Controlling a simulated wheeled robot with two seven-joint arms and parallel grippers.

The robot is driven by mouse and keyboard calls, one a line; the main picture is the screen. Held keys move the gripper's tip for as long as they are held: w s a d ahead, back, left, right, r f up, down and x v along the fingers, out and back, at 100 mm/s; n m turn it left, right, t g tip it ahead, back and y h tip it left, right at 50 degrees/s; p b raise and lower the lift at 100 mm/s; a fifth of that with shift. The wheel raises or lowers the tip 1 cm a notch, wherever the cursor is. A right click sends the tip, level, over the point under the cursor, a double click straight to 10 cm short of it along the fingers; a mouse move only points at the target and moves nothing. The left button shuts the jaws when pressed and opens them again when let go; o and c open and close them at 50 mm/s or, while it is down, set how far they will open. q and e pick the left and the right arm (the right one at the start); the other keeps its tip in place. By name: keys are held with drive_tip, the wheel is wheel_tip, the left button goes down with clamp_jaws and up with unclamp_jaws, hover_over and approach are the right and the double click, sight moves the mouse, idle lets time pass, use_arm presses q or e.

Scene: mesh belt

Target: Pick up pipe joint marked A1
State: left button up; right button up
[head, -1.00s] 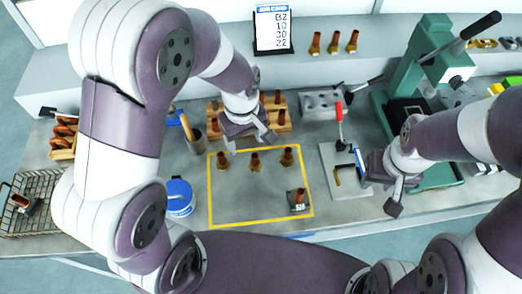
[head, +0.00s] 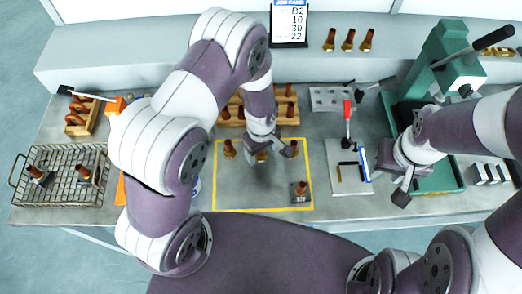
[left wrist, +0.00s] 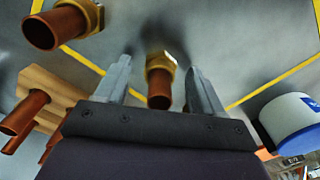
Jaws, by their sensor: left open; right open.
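Three copper-coloured pipe joints with brass collars stand in a row in the yellow-outlined area: left (head: 229,149), middle (head: 262,156) and right (head: 293,148). No A1 mark is legible on any of them. My left gripper (head: 264,143) is open above the middle joint and partly hides it. In the left wrist view the middle joint (left wrist: 160,82) shows between the spread fingers of the left gripper (left wrist: 158,66), with gaps on both sides. Another joint (left wrist: 60,26) is at upper left there. My right gripper (head: 403,178) is open and empty beside the green press.
A joint on a dark tagged block (head: 301,196) stands at the outline's front right. A wooden rack (head: 232,121) is behind. A wire basket (head: 60,195) is at left, a clamp fixture (head: 350,180) at right, beside the green press (head: 440,60). A white-and-blue tub (left wrist: 291,122) is nearby.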

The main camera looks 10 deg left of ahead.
use_arm(q)
clamp_jaws()
